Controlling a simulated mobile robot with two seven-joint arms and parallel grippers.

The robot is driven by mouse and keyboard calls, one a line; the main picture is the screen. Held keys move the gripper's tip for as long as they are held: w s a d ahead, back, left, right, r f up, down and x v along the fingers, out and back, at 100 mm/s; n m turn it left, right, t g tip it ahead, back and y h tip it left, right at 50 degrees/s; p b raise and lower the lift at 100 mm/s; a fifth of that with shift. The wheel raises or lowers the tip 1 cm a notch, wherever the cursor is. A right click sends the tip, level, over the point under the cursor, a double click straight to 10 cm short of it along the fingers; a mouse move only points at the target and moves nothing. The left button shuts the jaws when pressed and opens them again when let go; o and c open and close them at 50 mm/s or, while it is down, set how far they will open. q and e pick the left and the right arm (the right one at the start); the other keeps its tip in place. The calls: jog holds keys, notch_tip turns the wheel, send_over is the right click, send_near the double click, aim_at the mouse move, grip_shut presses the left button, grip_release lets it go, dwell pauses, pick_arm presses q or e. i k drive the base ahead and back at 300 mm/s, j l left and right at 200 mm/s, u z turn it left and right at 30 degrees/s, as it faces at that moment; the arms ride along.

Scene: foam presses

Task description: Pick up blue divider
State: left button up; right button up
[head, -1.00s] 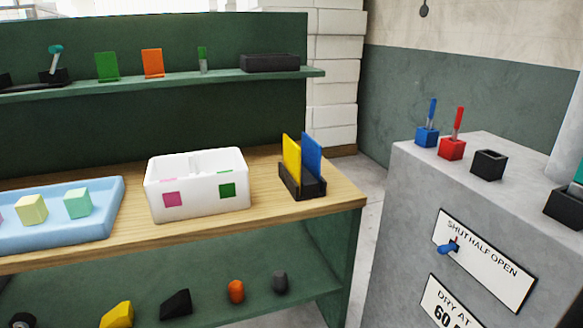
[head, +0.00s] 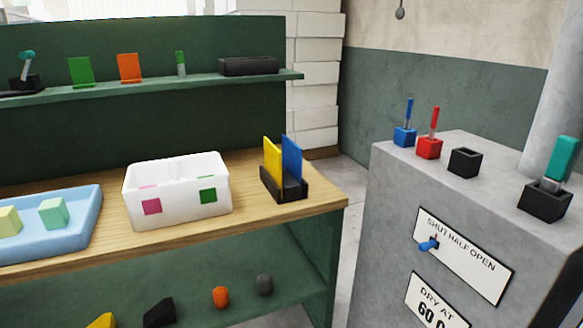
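The blue divider (head: 292,158) is a thin upright panel in a black slotted holder (head: 288,193) near the right end of the wooden table. A yellow divider (head: 272,162) stands beside it, on its left, in the same holder. The lower edges of both are hidden by the holder's wall. Neither of my grippers is in view.
A white bin (head: 180,208) with pink and green squares stands left of the holder. A blue tray (head: 82,226) with pale blocks is farther left. A grey cabinet (head: 400,220) with small holders on top stands to the right, across a gap. A shelf (head: 215,76) runs behind.

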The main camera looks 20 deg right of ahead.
aim_at(293, 154)
jog(key=i+l, duration=0.2)
jog(key=i, duration=0.2)
jog(key=i+l+z, duration=0.1)
jog(key=z, duration=0.25)
jog(key=i+z, duration=0.3)
